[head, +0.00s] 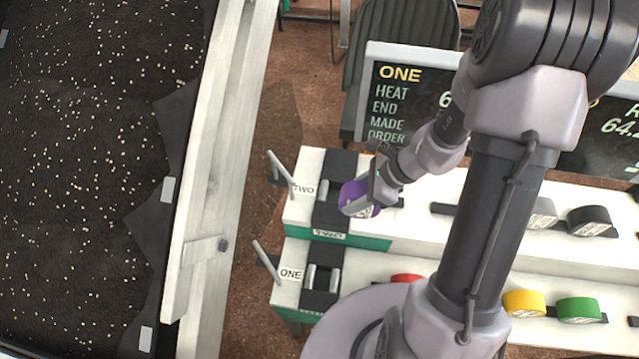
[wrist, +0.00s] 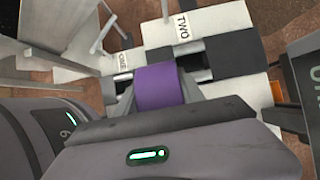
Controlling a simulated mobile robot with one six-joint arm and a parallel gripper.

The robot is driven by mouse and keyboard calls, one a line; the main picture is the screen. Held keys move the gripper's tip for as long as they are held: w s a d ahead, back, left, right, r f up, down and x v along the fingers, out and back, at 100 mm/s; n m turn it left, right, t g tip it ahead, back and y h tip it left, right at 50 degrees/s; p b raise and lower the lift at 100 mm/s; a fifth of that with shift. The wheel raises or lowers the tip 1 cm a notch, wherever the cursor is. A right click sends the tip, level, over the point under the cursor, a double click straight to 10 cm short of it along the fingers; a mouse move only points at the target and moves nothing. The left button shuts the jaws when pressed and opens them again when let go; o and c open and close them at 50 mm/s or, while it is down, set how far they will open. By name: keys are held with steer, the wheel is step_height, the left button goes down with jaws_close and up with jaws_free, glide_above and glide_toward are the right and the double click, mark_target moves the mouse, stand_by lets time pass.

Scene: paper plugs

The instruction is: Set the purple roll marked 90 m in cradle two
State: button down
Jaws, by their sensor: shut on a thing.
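The purple roll (head: 356,198) is held by my gripper (head: 372,200) at the right side of cradle two (head: 330,216), marked TWO. In the wrist view the purple roll (wrist: 160,87) sits between the fingers of my gripper (wrist: 160,98). Cradle two (wrist: 230,52) shows behind it, with a TWO label on its white block. The roll overlaps the cradle's edge in the head view; I cannot tell whether they touch. The 90 m mark is not readable. Cradle one (head: 321,281), marked ONE, is empty in front of cradle two.
A red roll (head: 407,278), a yellow roll (head: 524,303) and a green roll (head: 578,310) lie along the front bench. White (head: 543,212) and black (head: 590,220) rolls stand on the rear bench. A sign headed ONE (head: 400,100) stands behind. Levers (head: 281,172) rise left of the cradles.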

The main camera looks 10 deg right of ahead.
steer(key=shift+w+a+f+b, duration=0.3)
steer(key=shift+w+a+f, duration=0.4)
steer(key=shift+w, duration=0.8)
steer(key=shift+w+a+f+b, duration=0.25)
steer(key=shift+w+a+f, duration=0.4)
steer(key=shift+w, duration=0.9)
steer(key=shift+w+a+f+b, duration=0.4)
steer(key=shift+w+f, duration=0.45)
steer(key=shift+w, duration=0.65)
steer(key=shift+s+f, duration=0.1)
steer(key=shift+f, duration=0.1)
steer(key=c, duration=0.7)
jaws_free()
steer(key=shift+r, duration=0.1)
